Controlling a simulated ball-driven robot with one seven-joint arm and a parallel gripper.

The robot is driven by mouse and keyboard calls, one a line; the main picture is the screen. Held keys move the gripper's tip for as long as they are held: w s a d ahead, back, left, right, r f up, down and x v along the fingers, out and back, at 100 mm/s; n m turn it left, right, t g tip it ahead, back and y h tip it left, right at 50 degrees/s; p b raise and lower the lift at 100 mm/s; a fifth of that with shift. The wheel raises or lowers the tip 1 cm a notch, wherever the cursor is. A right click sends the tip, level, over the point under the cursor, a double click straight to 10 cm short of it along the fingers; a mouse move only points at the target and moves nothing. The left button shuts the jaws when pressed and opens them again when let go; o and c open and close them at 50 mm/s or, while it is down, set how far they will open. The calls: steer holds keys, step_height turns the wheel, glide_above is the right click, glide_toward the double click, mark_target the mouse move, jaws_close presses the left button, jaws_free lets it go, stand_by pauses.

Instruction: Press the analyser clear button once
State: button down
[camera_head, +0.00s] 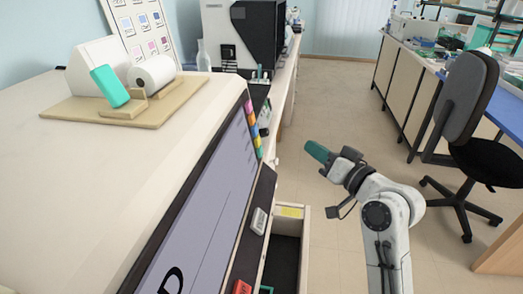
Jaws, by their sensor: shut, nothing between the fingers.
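The analyser (150,120) is the large cream machine filling the left side, seen from above at an angle. Its slanted lilac screen (205,190) faces right, with a row of coloured tabs (253,130) near its far end. On the dark strip below the screen are a pale grey button (258,221) and a red button (242,287), partly cut off by the lower picture edge. I cannot read which is the clear button. My gripper (317,151) is shut and empty, with teal fingertips pointing up-left. It is in the aisle, right of the analyser and apart from it.
An open drawer (292,212) juts out below the analyser's front. A wooden holder (128,114) with a paper roll and a teal object sits on top of the analyser. An office chair (470,110) stands at right. The floor between is clear.

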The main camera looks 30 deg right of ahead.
steer(key=w+a+f, duration=0.1)
steer(key=w+a, duration=0.5)
steer(key=shift+f, duration=0.4)
steer(key=shift+a, duration=0.1)
stand_by(1.9)
steer(key=shift+w+a+p, duration=0.25)
steer(key=shift+w+p, duration=0.05)
steer(key=shift+p, duration=0.05)
steer(key=shift+w+a+f, duration=0.1)
steer(key=shift+w+a, duration=0.1)
steer(key=shift+w, duration=0.05)
stand_by(0.7)
steer(key=shift+s+d, duration=0.1)
steer(key=shift+s, duration=0.05)
steer(key=shift+s+d, duration=0.4)
stand_by(0.4)
steer(key=s+d, duration=0.1)
steer(key=s+d+r, duration=0.1)
steer(key=s+d, duration=0.1)
steer(key=shift+s+d+r, duration=0.1)
steer(key=shift+s+d, duration=0.15)
